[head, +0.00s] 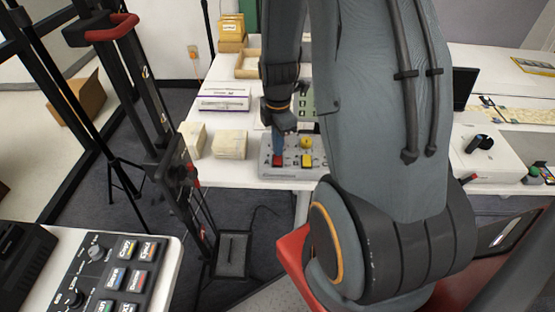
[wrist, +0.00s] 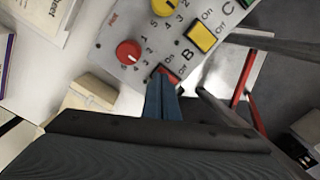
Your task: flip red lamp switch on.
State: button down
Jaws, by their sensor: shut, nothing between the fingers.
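The grey switch panel (head: 291,172) sits at the front edge of the white table. Its red lamp switch (head: 278,161) is at the left, and in the wrist view the red switch (wrist: 170,74) is partly hidden behind my fingertips. My gripper (head: 278,149) points down with its blue fingers shut and empty. In the wrist view, my gripper (wrist: 161,84) has its tips at the red switch, touching or very close; I cannot tell which. Whether the switch is tilted to on or off is not clear.
A red knob (wrist: 128,52), a yellow knob (wrist: 166,6), a yellow switch (wrist: 201,37) and a green switch share the panel. Cream boxes (head: 230,144) stand left of it. A second control panel (head: 115,275) lies on the near left table. A black stand is left.

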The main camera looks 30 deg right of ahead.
jog(key=shift+f, duration=0.6)
jog(key=shift+r, duration=0.15)
notch_tip(320, 180, up, 7)
jog(key=p, duration=0.5)
jog(key=shift+p, duration=0.3)
dwell(0.6)
jog(key=s+a+r+m+b, duration=0.2)
jog(key=s+a+r+m, duration=0.2)
jog(key=a+m, duration=0.2)
jog(key=s+a+r+m+t+b, duration=0.1)
jog(key=s+a+r+m+b, duration=0.2)
jog(key=a+m, duration=0.4)
jog(key=shift+s+r+m, duration=0.35)
jog(key=shift+r+m, duration=0.45)
jog(key=shift+m, duration=1.3)
